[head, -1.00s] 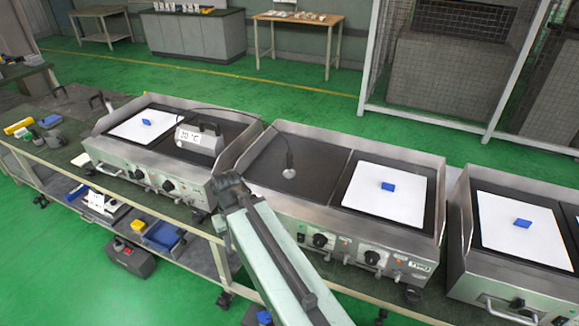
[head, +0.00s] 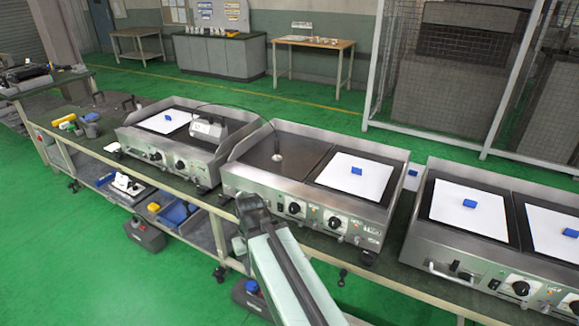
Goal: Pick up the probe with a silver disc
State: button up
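The probe (head: 277,156) with a small silver disc at its foot rests on the dark left plate of the middle heating unit (head: 305,190). A thin cable runs from it over to the grey thermometer box (head: 208,129) on the unit to the left. My arm reaches up from the bottom of the head view. Its end, my gripper (head: 250,205), is in front of the middle unit, nearer to me than the probe and apart from it. The fingers are too small and dark to tell open from shut.
White sheets with blue blocks lie on the middle unit's right plate (head: 356,171) and on the right unit (head: 468,204). Knobs line the unit fronts. A long workbench (head: 397,290) carries the units. Tools lie at its left end. Green floor (head: 80,240) is free in front.

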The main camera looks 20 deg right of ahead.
aim_at(277, 158)
jog(key=u, duration=0.5)
jog(key=i, duration=1.8)
jog(key=u, duration=0.45)
jog(key=k, duration=0.85)
jog(key=u, duration=0.2)
jog(key=i, duration=0.8)
jog(key=z, duration=0.05)
